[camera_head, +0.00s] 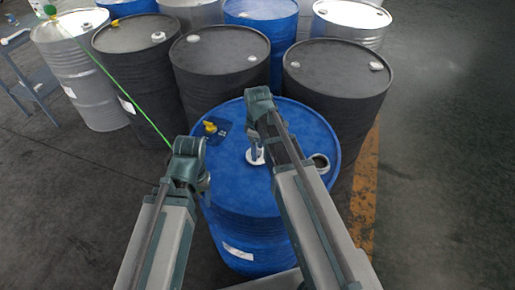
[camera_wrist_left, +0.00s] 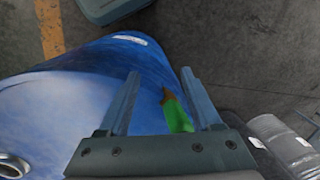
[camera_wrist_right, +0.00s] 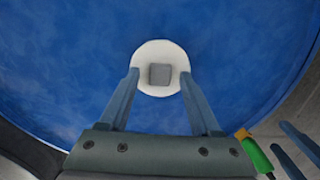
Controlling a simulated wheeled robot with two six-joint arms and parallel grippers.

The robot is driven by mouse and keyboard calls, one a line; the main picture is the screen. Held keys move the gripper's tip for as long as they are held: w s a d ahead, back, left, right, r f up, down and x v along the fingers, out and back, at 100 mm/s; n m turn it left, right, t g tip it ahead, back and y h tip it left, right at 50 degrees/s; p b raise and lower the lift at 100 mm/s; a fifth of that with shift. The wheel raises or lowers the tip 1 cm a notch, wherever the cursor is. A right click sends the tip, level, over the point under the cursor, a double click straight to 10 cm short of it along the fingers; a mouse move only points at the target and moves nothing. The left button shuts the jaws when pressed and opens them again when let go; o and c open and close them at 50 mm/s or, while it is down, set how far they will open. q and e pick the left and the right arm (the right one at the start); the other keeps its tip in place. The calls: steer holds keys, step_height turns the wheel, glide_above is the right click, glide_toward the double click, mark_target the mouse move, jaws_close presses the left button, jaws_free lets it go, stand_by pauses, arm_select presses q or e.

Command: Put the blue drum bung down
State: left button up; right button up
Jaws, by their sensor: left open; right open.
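The bung, a white disc with a grey square centre (camera_wrist_right: 160,58), shows against the blue drum's top in the right wrist view. In the head view its white edge (camera_head: 252,158) shows below my right gripper (camera_head: 257,146). It appears to lie flat on the blue drum (camera_head: 288,122). My right gripper's fingers are open, one on each side of the disc; whether they touch it I cannot tell. The drum's open round hole (camera_head: 320,162) is to the right. My left gripper (camera_head: 203,182) is open at the drum's left side, with a green clamp-like piece (camera_wrist_left: 177,115) between its fingers.
Several black drums (camera_head: 220,62), grey drums (camera_head: 85,70) and blue drums stand close behind. A thin green cord (camera_head: 115,83) runs from the upper left to my left gripper. A yellow fitting (camera_head: 210,127) is on the drum top. Floor at the right (camera_head: 440,190) is clear.

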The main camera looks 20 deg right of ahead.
step_height(320, 180, up, 12)
steer(key=p, duration=1.2)
steer(key=s+a+m+h, duration=0.1)
steer(key=s+a+m, duration=0.6)
steer(key=s+a, duration=0.3)
steer(key=s, duration=0.4)
steer(key=shift+s+a, duration=0.15)
steer(key=shift+a, duration=0.1)
steer(key=shift+b, duration=0.3)
step_height(320, 180, down, 4)
steer(key=b, duration=0.4)
steer(key=shift+f, duration=0.1)
